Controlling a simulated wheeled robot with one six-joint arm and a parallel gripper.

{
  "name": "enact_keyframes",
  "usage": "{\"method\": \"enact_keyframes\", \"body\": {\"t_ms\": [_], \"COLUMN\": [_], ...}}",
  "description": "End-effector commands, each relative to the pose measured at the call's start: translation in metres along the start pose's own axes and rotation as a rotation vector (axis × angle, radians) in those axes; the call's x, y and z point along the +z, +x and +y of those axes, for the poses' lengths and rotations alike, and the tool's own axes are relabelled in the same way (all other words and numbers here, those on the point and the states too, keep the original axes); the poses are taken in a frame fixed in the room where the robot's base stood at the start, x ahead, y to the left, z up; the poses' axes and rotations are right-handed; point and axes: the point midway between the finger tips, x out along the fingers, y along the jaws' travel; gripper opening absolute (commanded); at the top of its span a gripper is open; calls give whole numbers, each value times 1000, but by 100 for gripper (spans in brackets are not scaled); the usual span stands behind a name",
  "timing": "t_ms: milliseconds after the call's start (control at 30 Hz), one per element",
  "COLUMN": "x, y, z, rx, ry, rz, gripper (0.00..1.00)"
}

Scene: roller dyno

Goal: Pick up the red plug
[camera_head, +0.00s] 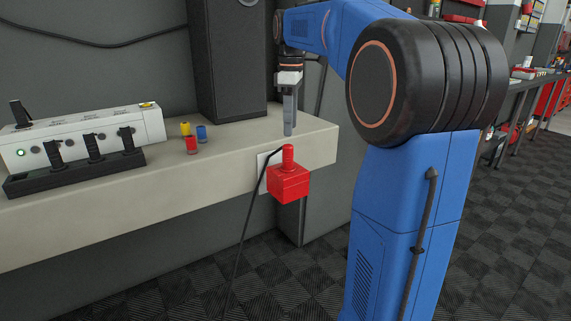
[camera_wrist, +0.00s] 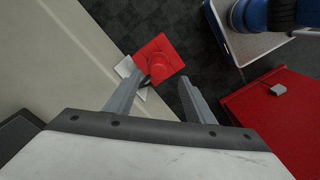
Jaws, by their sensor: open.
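The red plug (camera_head: 288,157) is a small upright cylinder on top of a red box (camera_head: 288,186) at the front edge of the bench. A black cable runs from the plug and hangs down. In the wrist view the plug (camera_wrist: 157,63) shows as a round red top on the box (camera_wrist: 171,45). My gripper (camera_head: 289,132) points down just above the plug, open and empty. In the wrist view, my gripper (camera_wrist: 161,77) has its fingers spread to either side of the plug's line, apart from it. The plug's lower part is partly hidden.
The grey bench (camera_head: 235,150) carries small red, yellow and blue cylinders (camera_head: 191,144), a white panel (camera_head: 85,137) with black plugs in front, and a dark tall box (camera_head: 228,60). A white plate (camera_head: 264,170) sits behind the red box. The checkered floor (camera_head: 300,285) below is open.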

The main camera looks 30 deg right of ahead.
Motion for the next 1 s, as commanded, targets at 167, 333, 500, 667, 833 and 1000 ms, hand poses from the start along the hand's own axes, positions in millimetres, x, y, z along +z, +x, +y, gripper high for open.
{"method": "enact_keyframes", "body": {"t_ms": [167,333,500,667,833,1000], "x": [0,0,0,-2,-4,-4], "y": [32,55,65,79,103,116], "z": [-1,-1,0,-1,-2,-2], "rx": [-2,-1,1,-1,-1,0], "ry": [0,0,1,0,1,1], "rz": [-1,0,1,0,-1,0], "gripper": [49,49,49,49,49,49]}}
